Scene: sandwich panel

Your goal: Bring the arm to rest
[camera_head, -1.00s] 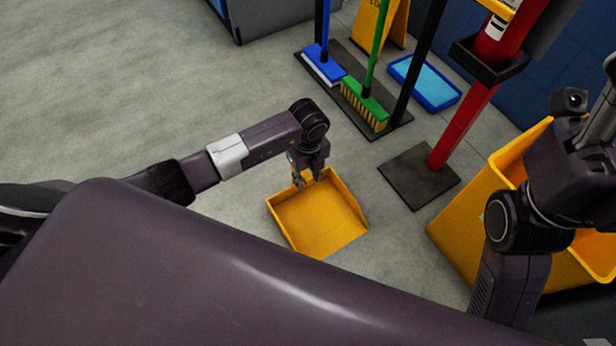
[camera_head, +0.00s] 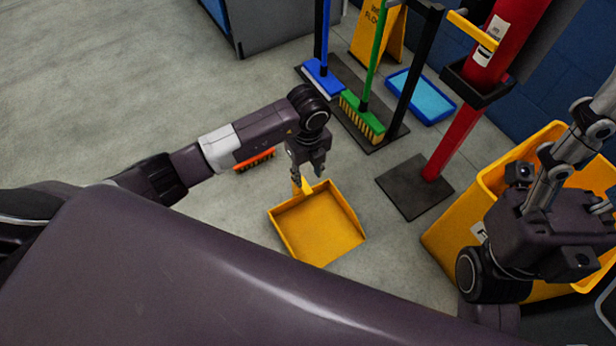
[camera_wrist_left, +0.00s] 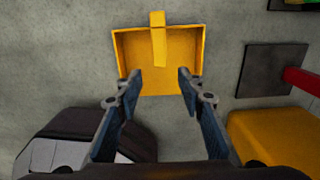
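My left gripper (camera_head: 308,170) is above the handle side of a yellow dustpan (camera_head: 322,228) on the floor. In the left wrist view the gripper (camera_wrist_left: 157,80) has its two fingers apart with nothing between them, and the dustpan (camera_wrist_left: 128,50) with its handle (camera_wrist_left: 158,45) lies below and beyond them. My right arm is at the right of the head view, over the yellow bin; its fingertips cannot be made out.
A yellow bin (camera_head: 440,240) stands at the right. A red post on a dark base plate (camera_head: 407,190) stands behind it. A blue broom (camera_head: 322,78), a green broom (camera_head: 362,115) and a blue tray (camera_head: 425,97) are at the back. An orange brush (camera_head: 255,161) lies partly behind my left arm. Floor at the left is clear.

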